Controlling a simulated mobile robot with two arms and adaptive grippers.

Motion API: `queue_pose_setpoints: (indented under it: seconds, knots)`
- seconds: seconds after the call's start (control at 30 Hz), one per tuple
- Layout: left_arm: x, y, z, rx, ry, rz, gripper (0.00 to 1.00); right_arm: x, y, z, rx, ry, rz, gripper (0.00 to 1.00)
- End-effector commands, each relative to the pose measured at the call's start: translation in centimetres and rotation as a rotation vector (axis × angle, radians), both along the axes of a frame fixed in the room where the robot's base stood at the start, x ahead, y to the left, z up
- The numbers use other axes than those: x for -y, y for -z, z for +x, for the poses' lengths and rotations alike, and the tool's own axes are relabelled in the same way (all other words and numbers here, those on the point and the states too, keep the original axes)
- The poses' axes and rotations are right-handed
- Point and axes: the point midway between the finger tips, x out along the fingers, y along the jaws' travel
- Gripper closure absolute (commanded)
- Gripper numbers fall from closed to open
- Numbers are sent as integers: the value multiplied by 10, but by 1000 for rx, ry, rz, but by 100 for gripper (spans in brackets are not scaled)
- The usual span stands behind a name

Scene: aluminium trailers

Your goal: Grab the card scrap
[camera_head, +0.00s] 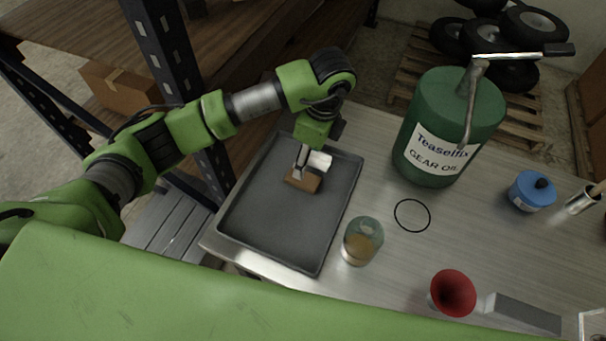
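The card scrap looks to be the small brown piece (303,180) lying in the upper part of the dark grey tray (262,240). My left gripper (304,172) reaches down over the tray from the upper right, with its fingertips right at the far edge of the brown piece. One finger looks grey and a pale, whitish part shows beside it. The fingertips are small and partly overlap the piece, so I cannot tell whether they touch or grip it. My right gripper is not in view.
Right of the tray stand a glass jar with amber liquid (360,245), a black ring (412,215), a green gear oil can (440,130) with a pump, a blue container (530,192) and a red funnel (453,293). A dark shelf post (170,65) rises at left.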

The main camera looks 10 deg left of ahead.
Motion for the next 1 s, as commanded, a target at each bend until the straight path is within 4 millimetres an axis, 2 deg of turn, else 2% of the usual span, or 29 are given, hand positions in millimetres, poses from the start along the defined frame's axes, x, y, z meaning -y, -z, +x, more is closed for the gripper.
queue_pose_setpoints:
  seconds: [0.1, 0.17, 0.33, 0.5, 0.7, 0.93, 0.97, 1.0]
  knots:
    - [-3, 16, 0, -3, -2, 0, 46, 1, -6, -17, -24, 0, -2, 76]
    - [-3, 21, 1, -1, -1, 0, 46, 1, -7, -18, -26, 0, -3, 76]
    - [-5, 30, -1, -2, 0, -1, 46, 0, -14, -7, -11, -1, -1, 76]
    - [-8, 51, -6, -4, -2, 0, 46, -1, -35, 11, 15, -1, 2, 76]
    - [-10, 75, -4, -1, 0, -1, 46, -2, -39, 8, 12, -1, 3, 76]
    - [-10, 78, -3, 1, 1, -2, 46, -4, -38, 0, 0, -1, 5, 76]
    - [-10, 78, -4, 1, 1, -2, 48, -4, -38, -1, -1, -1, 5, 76]
    - [-10, 78, -4, 1, 1, -2, 59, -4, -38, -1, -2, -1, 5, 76]
